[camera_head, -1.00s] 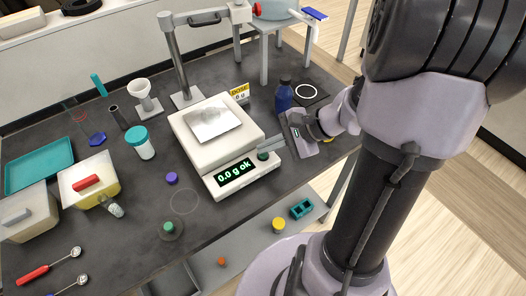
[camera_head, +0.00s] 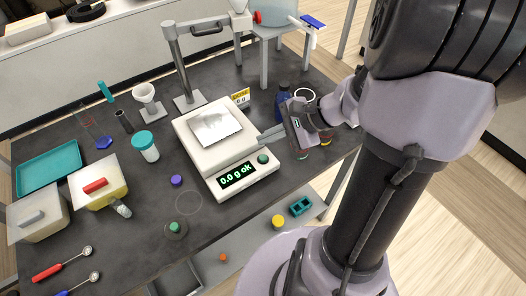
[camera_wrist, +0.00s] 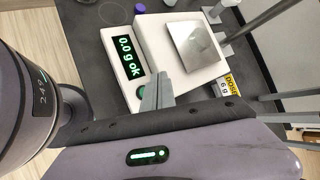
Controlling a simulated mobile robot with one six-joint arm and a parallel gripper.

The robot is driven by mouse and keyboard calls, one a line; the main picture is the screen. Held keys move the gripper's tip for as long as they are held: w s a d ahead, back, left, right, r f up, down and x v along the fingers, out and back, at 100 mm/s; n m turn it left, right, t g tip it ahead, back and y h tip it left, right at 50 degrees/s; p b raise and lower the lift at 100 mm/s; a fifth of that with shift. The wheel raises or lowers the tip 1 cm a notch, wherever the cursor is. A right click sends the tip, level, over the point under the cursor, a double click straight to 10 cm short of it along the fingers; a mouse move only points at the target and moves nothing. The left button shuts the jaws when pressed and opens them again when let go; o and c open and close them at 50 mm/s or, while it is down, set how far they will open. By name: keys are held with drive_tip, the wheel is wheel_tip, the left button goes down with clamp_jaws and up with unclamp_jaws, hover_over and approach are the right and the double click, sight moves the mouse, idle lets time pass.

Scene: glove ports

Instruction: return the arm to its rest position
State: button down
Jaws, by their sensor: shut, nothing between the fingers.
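My gripper (camera_head: 268,135) is shut and empty. In the head view it is at the right side of the white scale, with its fingers pointing left toward the scale. In the wrist view its closed fingertips (camera_wrist: 158,82) overlap the scale's near edge in the picture; I cannot tell whether they touch it. The scale (camera_head: 213,165) has a bare metal plate (camera_head: 215,127), and its display (camera_head: 237,175) reads "0.0 g ok". My arm (camera_head: 385,190) rises from my base at the right and bends over toward the table.
A dark blue bottle (camera_head: 283,98) stands close behind my gripper. A yellow dose sign (camera_head: 241,96) and a metal stand (camera_head: 181,65) are behind the scale. A teal-lidded jar (camera_head: 147,147), boxes and a teal tray (camera_head: 48,169) fill the left. A lower shelf holds small items.

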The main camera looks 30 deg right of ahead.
drive_tip(key=shift+r, duration=0.2)
drive_tip(key=s+a+r+n+h, duration=0.2)
drive_tip(key=s+a+r+n, duration=0.3)
drive_tip(key=a+n, duration=0.2)
drive_tip(key=s+a+r+n+h, duration=0.2)
drive_tip(key=s+a+r+n, duration=0.3)
drive_tip(key=a, duration=0.3)
drive_tip(key=shift+s+a+r+n+g+b, duration=0.25)
drive_tip(key=shift+r+n+g+b, duration=0.3)
drive_tip(key=shift+n, duration=0.35)
